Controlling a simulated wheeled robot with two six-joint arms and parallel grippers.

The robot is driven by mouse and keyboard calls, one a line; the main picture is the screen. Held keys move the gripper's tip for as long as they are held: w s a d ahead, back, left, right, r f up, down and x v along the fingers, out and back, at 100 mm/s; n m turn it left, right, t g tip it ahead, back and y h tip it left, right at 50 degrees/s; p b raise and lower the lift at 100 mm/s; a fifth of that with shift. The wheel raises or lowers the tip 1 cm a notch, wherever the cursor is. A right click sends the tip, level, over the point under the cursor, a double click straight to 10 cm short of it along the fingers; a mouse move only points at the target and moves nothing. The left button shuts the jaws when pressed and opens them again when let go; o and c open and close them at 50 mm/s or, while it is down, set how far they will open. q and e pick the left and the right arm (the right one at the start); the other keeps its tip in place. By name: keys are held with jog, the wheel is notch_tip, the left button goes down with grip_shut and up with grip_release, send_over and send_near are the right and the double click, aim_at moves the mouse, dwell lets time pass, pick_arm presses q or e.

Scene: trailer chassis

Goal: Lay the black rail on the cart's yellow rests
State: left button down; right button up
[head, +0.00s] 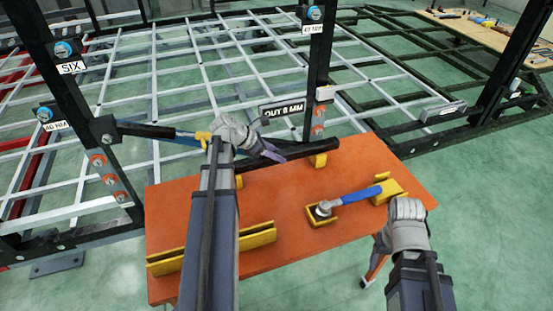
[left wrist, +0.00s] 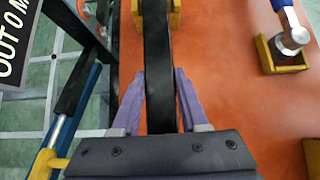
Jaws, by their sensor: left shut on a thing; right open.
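The black rail (head: 295,157) lies across the far side of the orange cart (head: 290,195). A yellow rest (head: 318,160) is under its right part, and another yellow rest (head: 239,181) shows near its left end, partly hidden by my arm. My left gripper (head: 273,154) is shut on the rail. In the left wrist view the rail (left wrist: 158,70) runs between the purple fingers (left wrist: 160,85) and passes between the sides of a yellow rest (left wrist: 174,14). I cannot tell whether it bears fully on both rests. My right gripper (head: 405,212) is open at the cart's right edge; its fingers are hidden.
A blue-handled tool (head: 360,195) sits in yellow holders on the cart. A long yellow trough (head: 212,251) lies at the front left. Black posts (head: 318,70) and a grey chassis grid (head: 200,65) stand behind. A black, blue and yellow bar (head: 150,131) extends near my left gripper.

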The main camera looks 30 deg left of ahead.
pick_arm(q)
jog(key=shift+r, duration=0.1)
jog(key=shift+c, duration=2.1)
grip_release()
jog(key=p+v, duration=0.8)
jog(key=v, duration=0.3)
jog(key=shift+d+r, duration=0.1)
jog(key=shift+d, duration=0.05)
jog(key=shift+s+a+r+p, duration=0.3)
jog(key=shift+s+p, duration=0.05)
jog(key=shift+d, duration=0.1)
